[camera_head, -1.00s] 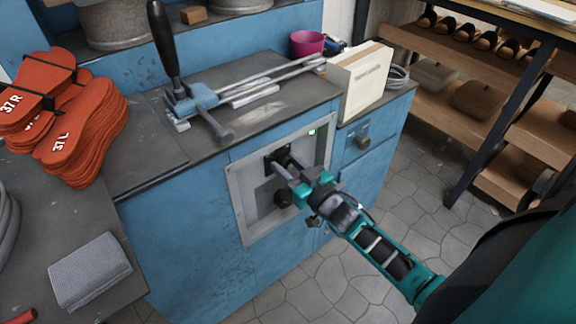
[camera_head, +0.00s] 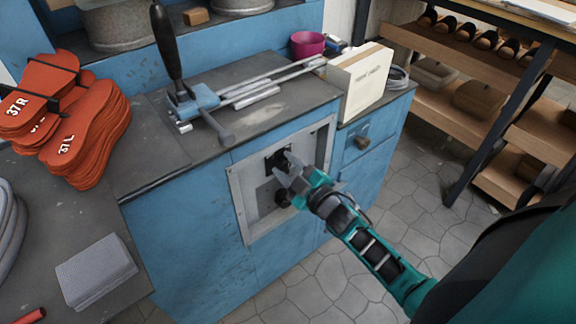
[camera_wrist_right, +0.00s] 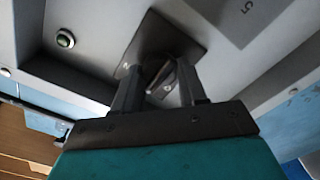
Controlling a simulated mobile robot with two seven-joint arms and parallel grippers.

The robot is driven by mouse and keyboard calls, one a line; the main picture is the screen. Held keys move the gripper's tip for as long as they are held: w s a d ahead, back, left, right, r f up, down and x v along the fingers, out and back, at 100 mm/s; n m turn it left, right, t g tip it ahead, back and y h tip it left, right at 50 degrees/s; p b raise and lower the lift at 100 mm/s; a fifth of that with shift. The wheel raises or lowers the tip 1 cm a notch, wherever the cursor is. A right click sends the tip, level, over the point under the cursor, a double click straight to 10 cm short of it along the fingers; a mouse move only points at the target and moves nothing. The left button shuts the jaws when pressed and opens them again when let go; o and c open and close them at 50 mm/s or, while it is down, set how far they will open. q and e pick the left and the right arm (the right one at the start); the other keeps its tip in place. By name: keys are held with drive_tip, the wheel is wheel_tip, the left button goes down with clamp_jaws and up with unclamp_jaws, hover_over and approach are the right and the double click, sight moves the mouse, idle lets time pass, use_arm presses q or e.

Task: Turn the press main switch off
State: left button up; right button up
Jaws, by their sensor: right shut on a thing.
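The press main switch is a dark rotary handle on a black square plate (camera_head: 270,158) in the grey control panel (camera_head: 316,150). My right gripper (camera_head: 285,165) is at the switch and hides most of it in the head view. In the right wrist view the switch handle (camera_wrist_right: 166,90) sits between the two fingers, which are shut on it. My left gripper is not in view.
A round black knob (camera_head: 283,198) sits below the switch. Above the panel, the bench top (camera_head: 265,115) carries a long-handled lever tool (camera_head: 203,98) and a cream box (camera_head: 358,80). Orange soles (camera_head: 95,140) are stacked at left. The tiled floor (camera_head: 310,285) in front is clear.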

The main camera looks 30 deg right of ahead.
drive_tip(key=n, duration=0.4)
drive_tip(key=shift+s+a+f+n+b, duration=0.1)
drive_tip(key=shift+a+f+n+b, duration=0.05)
drive_tip(key=shift+f+n+b, duration=0.2)
drive_tip(key=shift+n+b, duration=0.5)
drive_tip(key=shift+n, duration=1.75)
drive_tip(key=o, duration=1)
drive_tip(key=shift+r, duration=0.1)
drive_tip(key=s, duration=0.4)
drive_tip(key=s+p, duration=0.1)
drive_tip(key=s, duration=0.3)
drive_tip(key=s+d, duration=0.1)
drive_tip(key=s, duration=0.3)
drive_tip(key=shift+s+d, duration=0.1)
drive_tip(key=shift+s, duration=0.3)
drive_tip(key=shift+s, duration=0.1)
